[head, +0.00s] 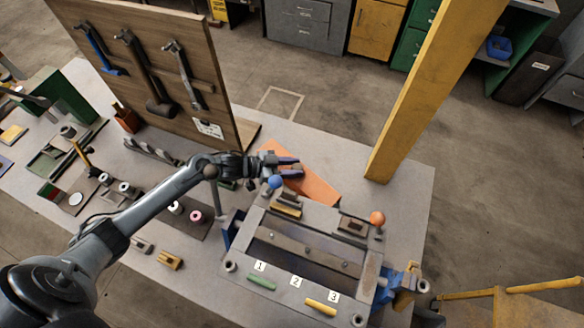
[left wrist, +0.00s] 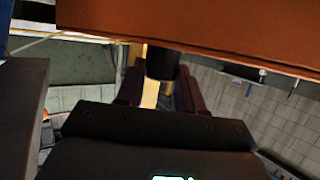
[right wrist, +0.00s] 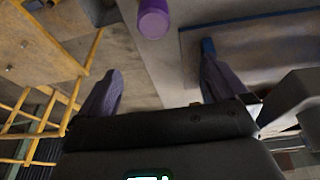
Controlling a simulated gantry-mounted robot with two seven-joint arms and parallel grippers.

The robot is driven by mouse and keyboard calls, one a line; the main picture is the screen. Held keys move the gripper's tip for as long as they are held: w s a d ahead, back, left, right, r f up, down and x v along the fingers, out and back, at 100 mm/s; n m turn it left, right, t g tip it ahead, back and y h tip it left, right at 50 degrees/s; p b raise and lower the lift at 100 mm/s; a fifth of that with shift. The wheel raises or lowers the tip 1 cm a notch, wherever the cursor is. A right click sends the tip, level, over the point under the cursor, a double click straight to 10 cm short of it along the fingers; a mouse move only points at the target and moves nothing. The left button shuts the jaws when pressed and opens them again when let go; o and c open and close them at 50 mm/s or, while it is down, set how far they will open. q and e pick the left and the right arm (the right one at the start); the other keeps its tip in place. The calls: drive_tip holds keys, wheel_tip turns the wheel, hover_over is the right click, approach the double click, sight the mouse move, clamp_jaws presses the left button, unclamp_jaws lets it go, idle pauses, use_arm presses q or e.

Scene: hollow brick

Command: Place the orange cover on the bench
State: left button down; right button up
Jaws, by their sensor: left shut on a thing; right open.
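The orange cover (head: 318,188) is a flat panel over the grey bench (head: 405,200), behind the hollow metal fixture (head: 310,247). My left gripper (head: 290,168) is at the cover's left part, shut on its dark round handle (left wrist: 162,62). The cover's orange face fills the top of the left wrist view (left wrist: 200,25). I cannot tell if the cover touches the bench. My right gripper (right wrist: 160,70) is open and empty in the right wrist view, with a purple cylinder (right wrist: 153,20) beyond its fingers.
A wooden tool board (head: 150,75) stands behind my left arm. A yellow post (head: 430,95) rises at the back right. The fixture carries a blue ball knob (head: 275,182) and an orange ball knob (head: 377,218).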

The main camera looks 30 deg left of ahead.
use_arm(q)
drive_tip(key=shift+f, duration=0.2)
drive_tip(key=shift+f, duration=0.15)
drive_tip(key=c, duration=0.7)
unclamp_jaws()
drive_tip(key=shift+r, duration=0.25)
drive_tip(key=shift+s+a, duration=0.2)
drive_tip(key=shift+a, duration=0.05)
drive_tip(key=p+v, duration=0.1)
drive_tip(key=v, duration=1)
drive_tip(key=shift+s+a, duration=0.1)
drive_tip(key=shift+s, duration=0.05)
